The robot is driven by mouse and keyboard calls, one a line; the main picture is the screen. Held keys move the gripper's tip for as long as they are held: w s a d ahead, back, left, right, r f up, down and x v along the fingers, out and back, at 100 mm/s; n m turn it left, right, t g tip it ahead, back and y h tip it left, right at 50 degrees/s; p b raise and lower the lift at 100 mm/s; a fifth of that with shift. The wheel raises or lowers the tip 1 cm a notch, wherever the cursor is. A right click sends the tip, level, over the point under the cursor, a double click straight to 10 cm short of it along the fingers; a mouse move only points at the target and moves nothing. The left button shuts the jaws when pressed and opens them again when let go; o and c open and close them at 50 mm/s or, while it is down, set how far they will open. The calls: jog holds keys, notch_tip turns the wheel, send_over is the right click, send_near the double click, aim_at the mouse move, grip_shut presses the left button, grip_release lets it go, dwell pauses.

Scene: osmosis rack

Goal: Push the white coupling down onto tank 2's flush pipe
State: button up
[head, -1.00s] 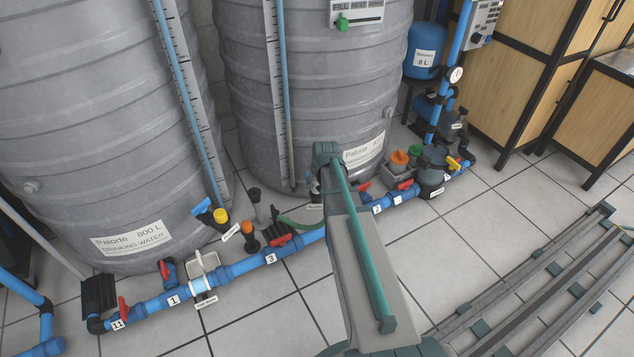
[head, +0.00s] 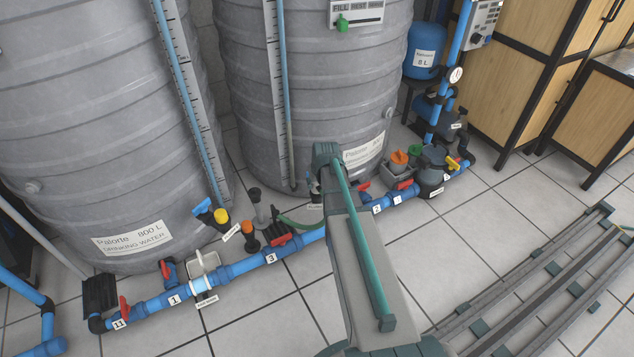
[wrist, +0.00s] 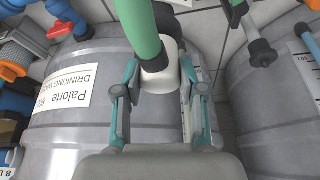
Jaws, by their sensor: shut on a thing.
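In the wrist view, the white coupling (wrist: 163,75) sits between the two fingers of my gripper (wrist: 158,78), which is shut on it. A green hose (wrist: 138,27) runs into the coupling through a dark grey collar. The coupling's far end and the flush pipe under it are hidden, so I cannot tell how they meet. In the head view, my arm covers most of the gripper and the coupling at the foot of the middle tank (head: 310,100). The green hose (head: 297,220) shows there left of my arm.
A blue pipe line (head: 240,265) with red valve handles runs along the tanks' feet. Orange-capped (head: 399,158) and green-capped fittings stand right of my arm. Another large tank (head: 90,120) stands at the left. The tiled floor (head: 480,225) between pipes and rails is clear.

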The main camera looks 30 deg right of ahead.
jog(key=shift+f, duration=0.35)
jog(key=o, duration=1.1)
jog(key=shift+o, duration=0.2)
jog(key=shift+r, duration=0.1)
jog(key=v, duration=1.1)
jog(key=shift+s+r, duration=0.25)
jog(key=shift+r, duration=0.1)
